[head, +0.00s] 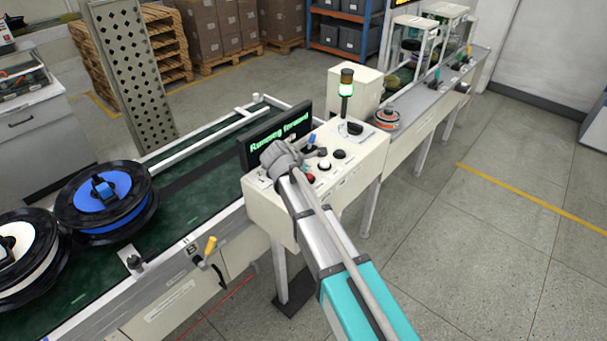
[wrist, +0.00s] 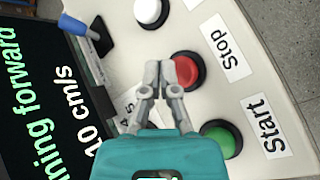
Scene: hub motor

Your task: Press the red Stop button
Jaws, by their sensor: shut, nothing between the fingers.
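The red Stop button (wrist: 188,71) is on the white panel in the wrist view, beside its "Stop" label (wrist: 224,46). My gripper (wrist: 164,73) is shut and empty, with its fingertips overlapping the left part of the red button in the picture. I cannot tell whether they touch it. In the head view the red button (head: 309,177) shows beside my arm on the control box (head: 262,204). My fingers are hidden there by my wrist.
A green button (wrist: 222,138) with a "Start" label and a white button (wrist: 150,12) flank the red one. A blue-tipped lever (wrist: 75,24) and the display (head: 274,138), reading "Running forward", are close by.

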